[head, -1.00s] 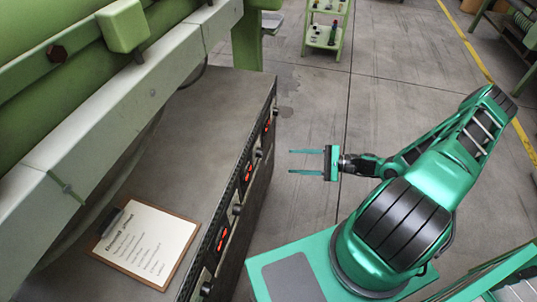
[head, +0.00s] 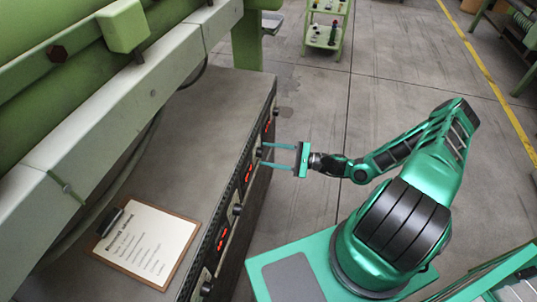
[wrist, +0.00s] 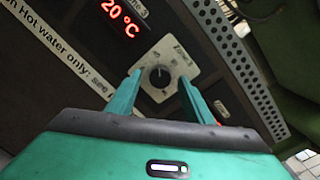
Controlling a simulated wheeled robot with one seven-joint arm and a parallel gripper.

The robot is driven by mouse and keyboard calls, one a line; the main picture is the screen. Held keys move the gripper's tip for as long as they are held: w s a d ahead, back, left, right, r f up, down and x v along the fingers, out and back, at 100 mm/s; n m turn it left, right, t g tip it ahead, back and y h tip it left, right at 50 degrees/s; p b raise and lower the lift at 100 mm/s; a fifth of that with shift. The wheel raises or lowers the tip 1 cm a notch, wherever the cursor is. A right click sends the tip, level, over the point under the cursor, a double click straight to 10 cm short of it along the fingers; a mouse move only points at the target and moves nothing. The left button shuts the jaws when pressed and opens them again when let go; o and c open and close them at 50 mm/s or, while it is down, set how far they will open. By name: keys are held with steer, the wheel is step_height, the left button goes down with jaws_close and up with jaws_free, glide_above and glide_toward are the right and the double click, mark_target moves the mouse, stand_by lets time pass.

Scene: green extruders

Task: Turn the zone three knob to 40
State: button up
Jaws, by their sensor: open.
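The zone three knob (wrist: 158,75) is a dark round dial on a pale square plate marked Zone 3 in the wrist view. Its red display (wrist: 121,15) beside it reads 20 °C, partly cut by the frame edge. My gripper (wrist: 159,82) is open, with one teal finger on each side of the knob in the picture. Whether the fingers touch it I cannot tell. In the head view my gripper (head: 264,155) reaches left to the control panel, its fingertips at a small dark knob (head: 259,152).
Other knobs, such as one nearer (head: 238,209), and red displays (head: 222,239) line the same panel. A clipboard (head: 148,241) lies on the grey top. A green machine beam (head: 120,110) runs above it.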

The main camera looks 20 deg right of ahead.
steer(key=shift+w+a, duration=0.15)
steer(key=shift+a, duration=0.1)
steer(key=c, duration=1)
steer(key=shift+n, duration=0.9)
steer(key=shift+c, duration=0.2)
steer(key=o, duration=1)
steer(key=shift+o, duration=0.2)
steer(key=shift+d, duration=0.1)
